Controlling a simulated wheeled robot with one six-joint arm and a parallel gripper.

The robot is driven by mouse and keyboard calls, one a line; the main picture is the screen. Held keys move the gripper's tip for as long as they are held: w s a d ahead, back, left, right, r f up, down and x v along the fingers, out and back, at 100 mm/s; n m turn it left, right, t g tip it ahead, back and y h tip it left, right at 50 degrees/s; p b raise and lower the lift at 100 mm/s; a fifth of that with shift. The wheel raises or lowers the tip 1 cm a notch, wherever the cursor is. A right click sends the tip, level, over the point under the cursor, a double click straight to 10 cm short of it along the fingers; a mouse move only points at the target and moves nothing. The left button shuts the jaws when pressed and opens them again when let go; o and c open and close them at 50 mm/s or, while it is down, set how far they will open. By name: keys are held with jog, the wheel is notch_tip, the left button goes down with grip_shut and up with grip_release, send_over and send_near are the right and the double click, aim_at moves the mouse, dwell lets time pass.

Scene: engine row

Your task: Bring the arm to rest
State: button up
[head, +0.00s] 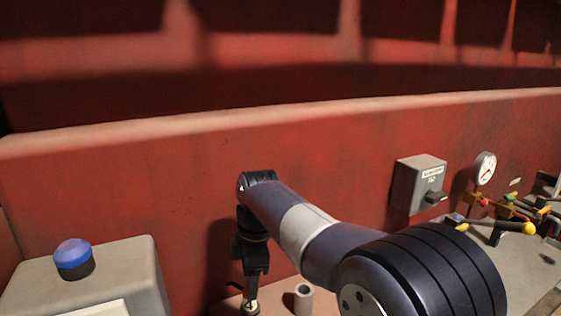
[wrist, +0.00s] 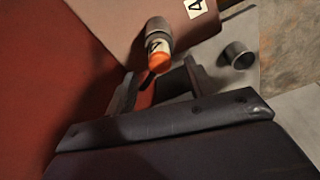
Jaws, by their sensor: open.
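My arm (head: 300,230) reaches from the lower right of the head view toward the red wall and bends down at its far end. My gripper (head: 253,280) hangs there, pointing down close to the wall. In the wrist view my gripper (wrist: 160,74) has its two dark fingers spread apart. A grey cylinder with an orange end (wrist: 158,48) shows just beyond and between the fingertips. I cannot tell whether a finger touches it. Nothing is clearly held.
A short grey tube (head: 303,298) stands right of my gripper; an open tube also shows in the wrist view (wrist: 238,55). A blue button (head: 74,258) tops a grey box at left. A switch box (head: 418,184), gauge (head: 484,168) and yellow-ended handle (head: 528,228) are at right.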

jog(key=f, duration=0.4)
jog(key=shift+a+f, duration=0.1)
jog(key=shift+a, duration=0.15)
jog(key=shift+r+p, duration=0.3)
jog(key=shift+p, duration=0.1)
jog(key=shift+r, duration=0.1)
jog(key=shift+f, duration=0.35)
jog(key=r, duration=0.6)
jog(key=d+r+b, duration=0.1)
jog(key=r, duration=0.2)
jog(key=shift+d+r, duration=0.1)
jog(key=shift+r, duration=0.1)
jog(key=f, duration=0.3)
jog(key=a+f, duration=0.1)
jog(key=f, duration=0.6)
jog(key=shift+s+a, duration=0.1)
jog(key=shift+a, duration=0.05)
notch_tip(320, 180, up, 13)
jog(key=p, duration=0.8)
